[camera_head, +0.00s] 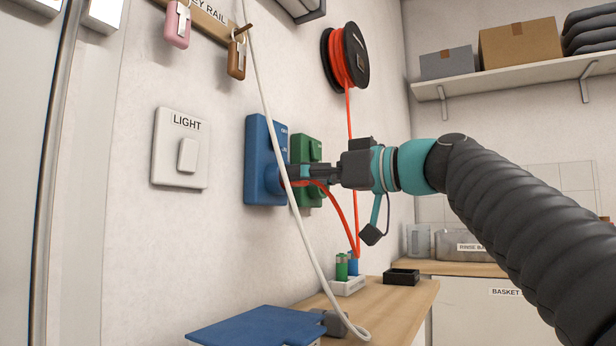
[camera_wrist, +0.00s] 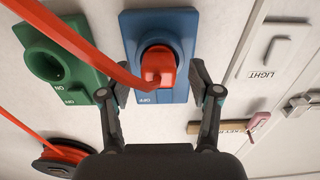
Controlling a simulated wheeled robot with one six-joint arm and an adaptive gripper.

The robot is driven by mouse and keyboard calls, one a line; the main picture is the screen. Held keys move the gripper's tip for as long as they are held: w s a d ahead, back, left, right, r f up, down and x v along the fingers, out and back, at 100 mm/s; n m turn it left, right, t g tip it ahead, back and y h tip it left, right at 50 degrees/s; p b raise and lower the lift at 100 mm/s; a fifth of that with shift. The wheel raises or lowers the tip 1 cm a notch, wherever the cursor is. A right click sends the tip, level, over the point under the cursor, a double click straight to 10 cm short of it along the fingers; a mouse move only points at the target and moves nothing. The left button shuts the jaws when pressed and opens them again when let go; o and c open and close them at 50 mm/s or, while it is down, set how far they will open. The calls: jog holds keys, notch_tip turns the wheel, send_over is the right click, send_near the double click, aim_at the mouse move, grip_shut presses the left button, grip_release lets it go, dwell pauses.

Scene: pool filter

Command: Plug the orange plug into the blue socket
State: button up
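The blue socket (camera_head: 258,150) is on the wall left of the green socket (camera_head: 312,152). In the wrist view, the orange plug (camera_wrist: 158,68) sits in the round opening of the blue socket (camera_wrist: 182,25). How deep it sits cannot be told. Its orange cable (camera_wrist: 75,42) runs off to the upper left. My gripper (camera_wrist: 160,82) is open, with one finger on each side of the plug and visible gaps between. In the head view my gripper (camera_head: 292,172) is close to the blue socket's face, and the plug is mostly hidden.
The orange cable reel (camera_head: 345,57) is above. A light switch (camera_head: 181,148) is left. A blue board (camera_head: 258,327) and black tray (camera_head: 401,277) lie below.

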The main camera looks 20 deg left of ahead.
jog(key=shift+s+d+b, duration=0.2)
jog(key=shift+d+b, duration=0.6)
jog(key=shift+d, duration=1.7)
jog(key=d, duration=1.2)
jog(key=shift+s, duration=0.45)
